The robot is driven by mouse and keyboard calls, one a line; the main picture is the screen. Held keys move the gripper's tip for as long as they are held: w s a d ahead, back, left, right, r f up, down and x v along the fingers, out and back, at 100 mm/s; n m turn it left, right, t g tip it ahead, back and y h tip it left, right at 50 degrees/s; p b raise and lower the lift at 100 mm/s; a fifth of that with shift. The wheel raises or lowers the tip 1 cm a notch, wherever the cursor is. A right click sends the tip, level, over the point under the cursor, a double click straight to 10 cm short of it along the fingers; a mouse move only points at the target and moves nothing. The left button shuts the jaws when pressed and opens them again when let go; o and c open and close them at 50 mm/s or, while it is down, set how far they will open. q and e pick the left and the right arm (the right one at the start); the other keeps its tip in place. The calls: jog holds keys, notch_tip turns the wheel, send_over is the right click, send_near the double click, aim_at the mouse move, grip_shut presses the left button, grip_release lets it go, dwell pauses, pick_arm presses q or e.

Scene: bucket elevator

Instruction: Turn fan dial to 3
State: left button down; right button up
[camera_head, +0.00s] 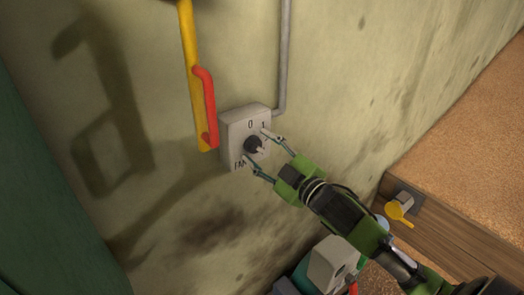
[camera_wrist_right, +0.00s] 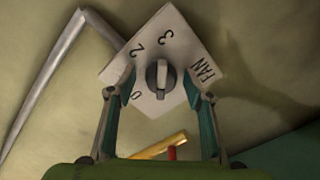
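The fan dial is a dark round knob (camera_head: 254,145) on a pale wall box (camera_head: 232,127). Its light ridge points right and slightly down in the head view. In the right wrist view the knob (camera_wrist_right: 160,76) shows its ridge nearly upright, the upper end between the printed 2 and 3; 0 and FAN also show, and 1 is hidden there. My right gripper (camera_head: 256,150) is open, its two fingers on either side of the knob near the box face. Gaps show between fingers and knob in the right wrist view (camera_wrist_right: 158,92). My left gripper is out of view.
A red handle (camera_head: 207,105) on a yellow bar (camera_head: 191,60) is just left of the box. A grey conduit (camera_head: 283,60) rises beside it.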

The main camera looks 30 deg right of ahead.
jog(key=shift+f, duration=0.1)
jog(key=shift+s+d, duration=0.15)
jog(key=shift+s, duration=0.4)
jog(key=s+d, duration=0.1)
jog(key=s, duration=0.9)
jog(key=shift+s+d, duration=0.2)
jog(key=shift+s, duration=0.2)
